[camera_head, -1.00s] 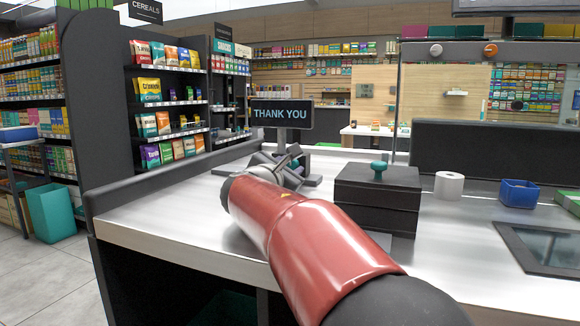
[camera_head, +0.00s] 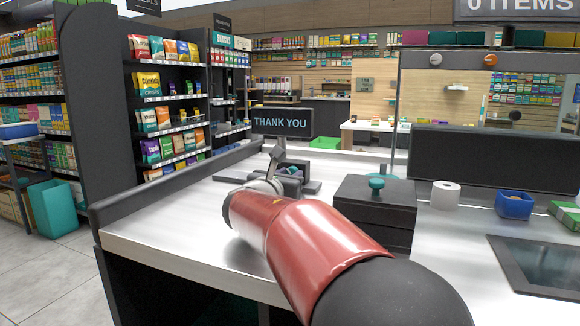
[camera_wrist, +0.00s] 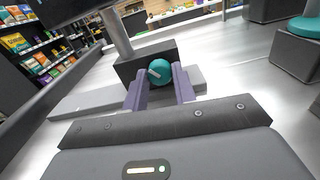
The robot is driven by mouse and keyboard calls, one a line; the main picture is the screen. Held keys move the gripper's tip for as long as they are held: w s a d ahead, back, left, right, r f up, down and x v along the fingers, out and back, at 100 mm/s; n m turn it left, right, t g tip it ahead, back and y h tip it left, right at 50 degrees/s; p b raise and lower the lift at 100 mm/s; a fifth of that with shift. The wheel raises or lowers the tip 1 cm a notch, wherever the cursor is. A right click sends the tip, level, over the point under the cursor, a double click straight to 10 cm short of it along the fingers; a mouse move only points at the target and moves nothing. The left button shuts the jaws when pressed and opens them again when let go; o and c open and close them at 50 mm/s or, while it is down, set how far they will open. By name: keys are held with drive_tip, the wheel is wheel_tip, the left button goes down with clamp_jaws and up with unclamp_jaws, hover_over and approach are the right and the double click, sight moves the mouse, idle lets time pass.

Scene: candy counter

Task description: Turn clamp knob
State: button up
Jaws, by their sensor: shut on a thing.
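The clamp knob (camera_wrist: 159,71) is round and teal with a pale bar across its face. It sits on the front of a dark clamp block (camera_wrist: 132,70) at the foot of a grey post (camera_wrist: 116,33). My gripper (camera_wrist: 160,80) has its two purple fingers on either side of the knob, shut on it. In the head view my gripper (camera_head: 289,178) is at the base of the THANK YOU sign (camera_head: 283,122), mostly behind my red arm. The knob is small and partly hidden there.
The steel counter (camera_head: 165,215) is clear left of my arm. A dark box (camera_head: 376,210) with a teal knob stands close to the right. A paper roll (camera_head: 445,195) and a blue bin (camera_head: 514,204) stand further right. A dark rail (camera_head: 170,182) edges the counter's left side.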

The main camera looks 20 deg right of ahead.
drive_tip(key=shift+n, duration=1.3)
drive_tip(key=shift+n, duration=0.7)
drive_tip(key=o, duration=0.6)
drive_tip(key=shift+c, duration=0.2)
drive_tip(key=shift+a, duration=0.1)
drive_tip(key=shift+v, duration=2.45)
